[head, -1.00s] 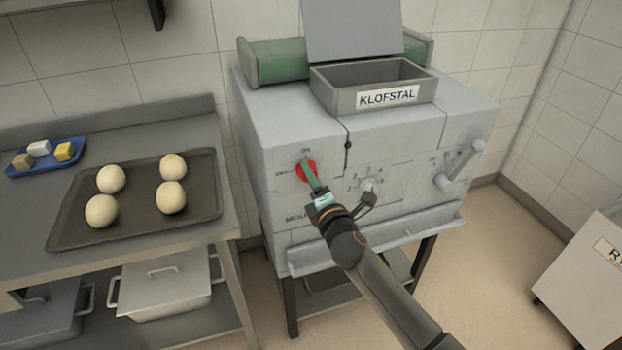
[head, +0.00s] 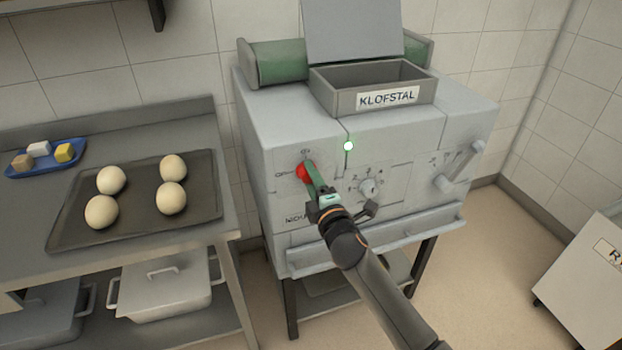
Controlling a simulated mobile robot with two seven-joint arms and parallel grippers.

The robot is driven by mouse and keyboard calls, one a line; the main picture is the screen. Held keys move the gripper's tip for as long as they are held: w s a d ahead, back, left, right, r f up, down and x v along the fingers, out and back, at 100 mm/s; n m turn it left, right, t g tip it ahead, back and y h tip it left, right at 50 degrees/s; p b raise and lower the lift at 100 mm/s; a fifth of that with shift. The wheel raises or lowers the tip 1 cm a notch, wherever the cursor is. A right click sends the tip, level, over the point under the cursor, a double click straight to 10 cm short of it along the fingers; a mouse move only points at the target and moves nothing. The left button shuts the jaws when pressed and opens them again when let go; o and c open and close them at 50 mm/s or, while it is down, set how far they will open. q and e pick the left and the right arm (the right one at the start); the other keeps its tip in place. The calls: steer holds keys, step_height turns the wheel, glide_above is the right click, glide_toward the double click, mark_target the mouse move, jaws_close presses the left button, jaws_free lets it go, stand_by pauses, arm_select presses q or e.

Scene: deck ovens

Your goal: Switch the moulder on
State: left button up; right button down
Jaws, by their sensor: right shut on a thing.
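The moulder (head: 285,125) is a grey machine on a dark stand, with an open hopper (head: 345,97) labelled KLOFSTAL on top. Its red rotary switch (head: 301,172) sits at the left of the front panel, partly hidden by my gripper. A small indicator lamp (head: 348,146) above the panel's middle glows bright green-white. My right gripper (head: 312,177) is at the red switch and shut on it. My left gripper is out of view.
A numbered dial (head: 369,187) and a lever (head: 462,165) are on the moulder's front, right of the switch. A steel table at left carries a dark tray (head: 62,232) with several dough balls and a blue tray (head: 75,145) with small blocks. A grey box (head: 590,275) stands at right.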

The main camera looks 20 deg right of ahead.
steer(key=shift+c, duration=1.4)
jaws_free()
steer(key=s, duration=1.2)
steer(key=shift+s+d, duration=0.2)
steer(key=shift+s, duration=0.1)
steer(key=s+a+f+m+g+y+p, duration=0.1)
steer(key=s+f+m+g, duration=0.8)
steer(key=s+f+m, duration=0.7)
steer(key=s+f, duration=0.6)
steer(key=f, duration=0.3)
steer(key=shift+a+y, duration=0.35)
steer(key=shift+y, duration=0.05)
